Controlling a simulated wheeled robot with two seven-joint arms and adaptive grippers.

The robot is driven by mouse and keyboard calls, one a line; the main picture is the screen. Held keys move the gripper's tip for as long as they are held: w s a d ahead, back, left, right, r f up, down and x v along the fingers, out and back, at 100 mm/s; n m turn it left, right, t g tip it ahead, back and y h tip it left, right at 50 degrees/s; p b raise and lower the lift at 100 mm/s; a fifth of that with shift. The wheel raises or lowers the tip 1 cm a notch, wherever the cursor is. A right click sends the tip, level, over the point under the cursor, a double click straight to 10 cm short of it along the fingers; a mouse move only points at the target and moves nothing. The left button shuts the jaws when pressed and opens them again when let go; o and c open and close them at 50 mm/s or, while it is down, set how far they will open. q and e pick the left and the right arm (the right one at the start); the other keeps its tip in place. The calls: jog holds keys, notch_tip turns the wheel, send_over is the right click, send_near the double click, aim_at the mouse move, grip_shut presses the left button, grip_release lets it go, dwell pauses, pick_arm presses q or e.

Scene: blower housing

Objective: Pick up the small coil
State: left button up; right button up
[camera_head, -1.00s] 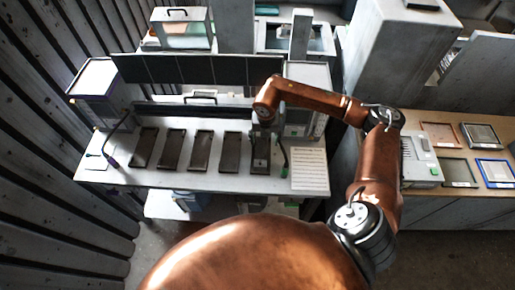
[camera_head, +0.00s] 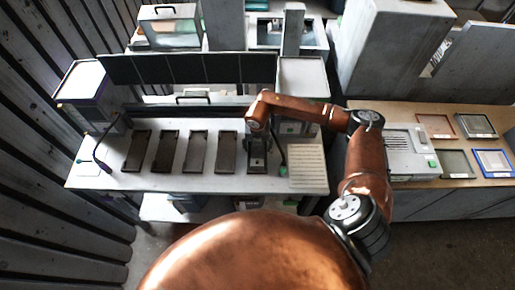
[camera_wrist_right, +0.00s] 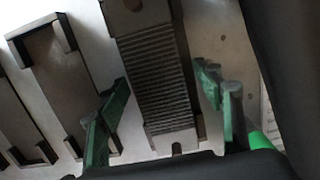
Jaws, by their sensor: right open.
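The small coil appears to be the dark ribbed block (camera_wrist_right: 155,85) in the right wrist view. It lies in the rightmost dark holder on the bench, which shows in the head view (camera_head: 257,167) partly hidden under my gripper. My right gripper (camera_wrist_right: 165,108) is open, with one green-tipped finger to each side of the ribbed block. A gap shows between the block and each finger. My right gripper (camera_head: 258,146) points down over the holder in the head view. My left gripper is not in view.
Several similar dark trays (camera_head: 197,152) lie in a row on the bench (camera_head: 90,180) to the left. A printed sheet (camera_head: 307,165) lies right of the holder. A dark panel (camera_head: 185,68) stands behind. A side table to the right holds a grey device (camera_head: 408,152) and framed panels (camera_head: 493,162).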

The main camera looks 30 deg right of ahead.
jog(key=shift+c, duration=0.5)
jog(key=c, duration=1.6)
jog(key=shift+o, duration=0.2)
